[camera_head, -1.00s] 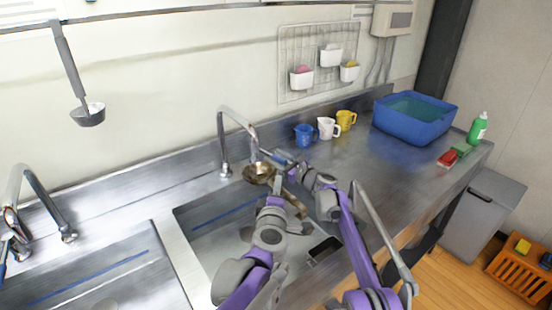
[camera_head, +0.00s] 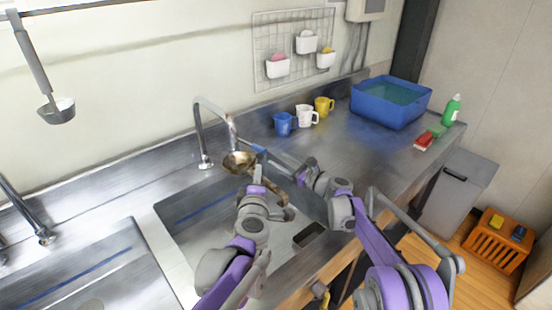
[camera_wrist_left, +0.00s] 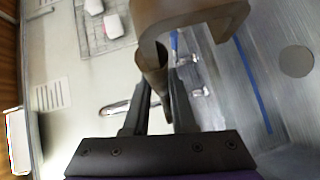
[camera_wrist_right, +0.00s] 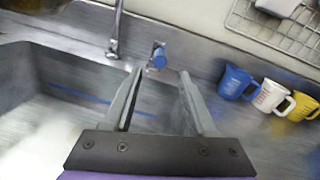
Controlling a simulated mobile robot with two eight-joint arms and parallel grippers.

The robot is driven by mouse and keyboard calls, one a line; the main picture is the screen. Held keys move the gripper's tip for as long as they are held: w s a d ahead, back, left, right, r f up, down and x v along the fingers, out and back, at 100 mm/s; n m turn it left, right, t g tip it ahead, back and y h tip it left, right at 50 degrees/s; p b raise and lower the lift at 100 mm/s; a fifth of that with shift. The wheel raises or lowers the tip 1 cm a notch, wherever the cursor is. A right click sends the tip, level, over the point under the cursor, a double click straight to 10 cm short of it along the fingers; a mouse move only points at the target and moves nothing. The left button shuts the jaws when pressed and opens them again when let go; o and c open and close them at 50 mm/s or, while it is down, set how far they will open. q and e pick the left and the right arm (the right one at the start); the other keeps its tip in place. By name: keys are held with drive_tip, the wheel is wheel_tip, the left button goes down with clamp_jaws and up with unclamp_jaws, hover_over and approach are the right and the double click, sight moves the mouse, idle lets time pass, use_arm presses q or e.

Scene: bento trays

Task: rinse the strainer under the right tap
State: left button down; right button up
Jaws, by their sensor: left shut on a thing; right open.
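The strainer (camera_head: 240,162) is a brownish metal bowl just below the spout of the right tap (camera_head: 198,130), above the right sink (camera_head: 185,222). My left gripper (camera_head: 256,184) is shut on the strainer; its brown curved part (camera_wrist_left: 190,14) crosses the left wrist view at the fingertips (camera_wrist_left: 155,75). My right gripper (camera_head: 272,155) is open beside the strainer. In the right wrist view its empty fingers (camera_wrist_right: 157,76) point at a blue-ended lever (camera_wrist_right: 158,57) next to the tap (camera_wrist_right: 114,40). I cannot tell whether water runs.
Blue (camera_head: 283,123), white (camera_head: 305,116) and yellow (camera_head: 323,106) mugs stand on the counter right of the tap. Beyond are a blue basin (camera_head: 385,112), a green bottle (camera_head: 452,110) and a red sponge (camera_head: 424,141). A ladle (camera_head: 55,110) hangs at left.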

sight(259, 150)
drive_tip(key=x, duration=1)
drive_tip(key=shift+w+f, duration=0.15)
drive_tip(key=shift+f, duration=0.05)
idle(0.4)
clamp_jaws()
idle(1.2)
